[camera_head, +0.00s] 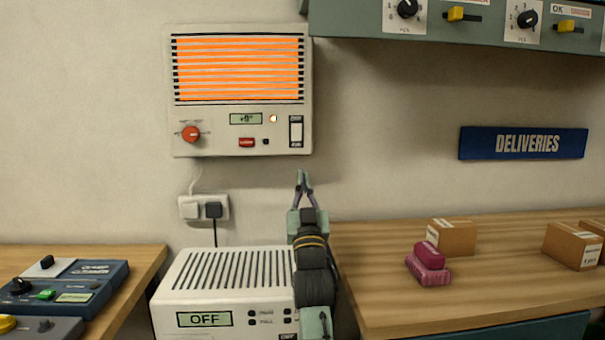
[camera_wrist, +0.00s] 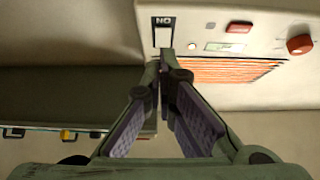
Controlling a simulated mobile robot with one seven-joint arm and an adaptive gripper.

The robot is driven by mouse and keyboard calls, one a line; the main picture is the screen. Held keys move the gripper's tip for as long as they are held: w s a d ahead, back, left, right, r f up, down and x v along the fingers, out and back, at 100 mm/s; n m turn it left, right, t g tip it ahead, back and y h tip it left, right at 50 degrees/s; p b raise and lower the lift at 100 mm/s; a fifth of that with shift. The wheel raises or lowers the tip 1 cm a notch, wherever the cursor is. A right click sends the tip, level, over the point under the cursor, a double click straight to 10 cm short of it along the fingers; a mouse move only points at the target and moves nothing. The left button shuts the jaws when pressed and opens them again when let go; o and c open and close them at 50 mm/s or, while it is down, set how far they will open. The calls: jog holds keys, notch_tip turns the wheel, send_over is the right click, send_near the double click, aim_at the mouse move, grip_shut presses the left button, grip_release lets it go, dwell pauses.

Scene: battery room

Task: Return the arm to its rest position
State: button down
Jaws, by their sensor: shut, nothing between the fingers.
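My gripper (camera_head: 303,183) is raised in front of the wall, just below and at the right edge of the wall heater (camera_head: 238,165). Its fingers point up and meet at the tips with nothing between them. In the wrist view, my gripper (camera_wrist: 163,68) also shows shut and empty. The heater (camera_wrist: 225,100) appears upside down there, with its orange glowing grille and a white switch (camera_wrist: 163,32) close to the fingertips. I cannot tell whether the fingers touch anything, but no contact shows in the head view.
A white unit (camera_head: 225,270) reading OFF stands below, left of my arm. A right wooden table (camera_head: 400,300) holds pink packs (camera_head: 428,265) and cardboard boxes (camera_head: 452,238). A grey panel (camera_head: 350,22) overhangs at upper right.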

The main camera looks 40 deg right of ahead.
jog(key=shift+s+a+f, duration=0.15)
jog(key=shift+s+f, duration=0.05)
jog(key=shift+f, duration=0.15)
dwell(0.3)
